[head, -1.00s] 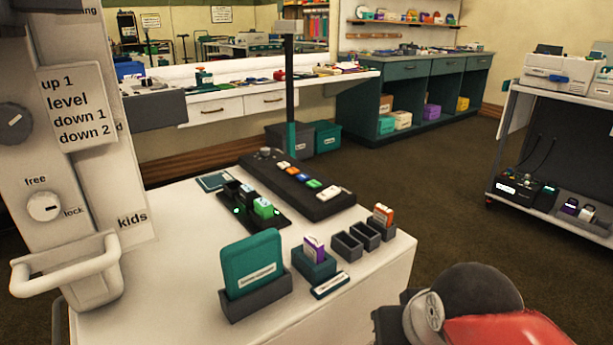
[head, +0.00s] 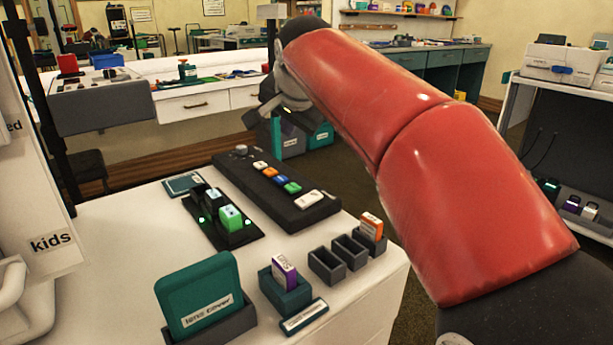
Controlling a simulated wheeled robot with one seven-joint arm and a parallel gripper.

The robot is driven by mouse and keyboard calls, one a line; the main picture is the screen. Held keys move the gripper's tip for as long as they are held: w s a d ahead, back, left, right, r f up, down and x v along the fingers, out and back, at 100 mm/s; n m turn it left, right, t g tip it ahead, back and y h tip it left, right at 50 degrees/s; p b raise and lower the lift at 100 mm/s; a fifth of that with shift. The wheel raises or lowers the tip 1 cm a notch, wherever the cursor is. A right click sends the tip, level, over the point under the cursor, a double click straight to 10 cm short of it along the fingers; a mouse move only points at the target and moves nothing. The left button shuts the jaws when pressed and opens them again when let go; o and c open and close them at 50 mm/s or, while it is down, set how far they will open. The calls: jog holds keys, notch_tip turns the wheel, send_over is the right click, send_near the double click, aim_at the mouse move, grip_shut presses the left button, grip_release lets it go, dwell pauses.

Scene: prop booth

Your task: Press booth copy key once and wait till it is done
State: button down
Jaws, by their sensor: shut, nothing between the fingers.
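A black key panel (head: 275,190) lies at the back of the white table, with a row of small coloured keys and a larger white key (head: 309,200) at its near end. Their labels are too small to read, so I cannot tell which is the copy key. In front of it is a black two-slot dock (head: 222,236) with green lights; a green card (head: 231,217) stands in one slot and a dark one in the other. My gripper (head: 254,118) is small and partly hidden by my red arm; it appears shut and empty, above and beyond the panel, apart from the keys.
A teal case (head: 197,288) stands in a grey holder at the front. A purple-white card (head: 284,270) stands in a teal holder, beside empty grey bins (head: 327,265) and an orange card (head: 371,225).

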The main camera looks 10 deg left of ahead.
aim_at(281, 181)
jog(key=shift+w+a+r, duration=0.15)
jog(key=shift+w+a, duration=0.05)
jog(key=shift+a, duration=0.35)
jog(key=shift+w+a+r, duration=0.15)
jog(key=shift+w+a, duration=0.05)
jog(key=shift+a, duration=0.35)
jog(key=shift+f, duration=0.1)
notch_tip(281, 181, down, 9)
jog(key=b, duration=0.8)
dwell(1.1)
jog(key=shift+f+b, duration=0.25)
jog(key=shift+b, duration=0.2)
jog(key=shift+f+b, duration=0.3)
jog(key=shift+f, duration=0.1)
dwell(0.4)
jog(key=shift+r, duration=0.1)
jog(key=shift+r+p, duration=0.75)
jog(key=shift+p, duration=0.1)
